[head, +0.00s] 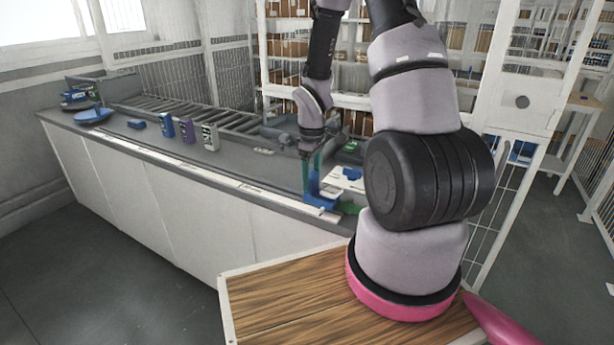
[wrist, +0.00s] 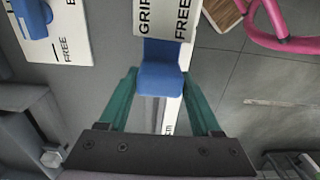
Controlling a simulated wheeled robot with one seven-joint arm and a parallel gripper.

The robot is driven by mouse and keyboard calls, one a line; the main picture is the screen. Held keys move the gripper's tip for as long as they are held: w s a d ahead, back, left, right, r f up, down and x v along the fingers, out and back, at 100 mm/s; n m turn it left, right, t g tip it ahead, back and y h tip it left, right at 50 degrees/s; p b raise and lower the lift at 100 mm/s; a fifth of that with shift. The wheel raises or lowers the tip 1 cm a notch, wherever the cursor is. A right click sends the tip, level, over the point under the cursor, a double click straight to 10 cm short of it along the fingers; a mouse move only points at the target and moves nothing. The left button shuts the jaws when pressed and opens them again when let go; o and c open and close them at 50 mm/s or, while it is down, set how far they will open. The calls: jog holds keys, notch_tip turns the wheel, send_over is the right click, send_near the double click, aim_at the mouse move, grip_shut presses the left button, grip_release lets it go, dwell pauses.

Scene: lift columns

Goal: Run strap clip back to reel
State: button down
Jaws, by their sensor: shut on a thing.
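My gripper (head: 312,180) reaches down over the near edge of the counter. In the wrist view its green fingers (wrist: 160,76) are closed against the sides of a blue block, which I take to be the strap clip (wrist: 161,84). The clip lies at the edge of a white plate (wrist: 150,20) printed "GRIP" and "FREE". In the head view the blue clip (head: 320,197) shows around the fingertips. A second blue piece (wrist: 36,16) sits on another white plate marked "FREE". I cannot clearly pick out the reel.
The long grey counter (head: 240,178) carries a blue dish (head: 94,116), several small boxes (head: 187,130) and a roller conveyor (head: 200,117). A wood-topped surface (head: 285,300) is in front. My arm hides the counter's right part. Open floor (head: 60,260) lies at left.

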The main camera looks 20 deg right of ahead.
jog(key=shift+s+d, duration=0.2)
jog(key=shift+c, duration=0.4)
grip_release()
jog(key=shift+r, duration=0.4)
notch_tip(320, 180, up, 10)
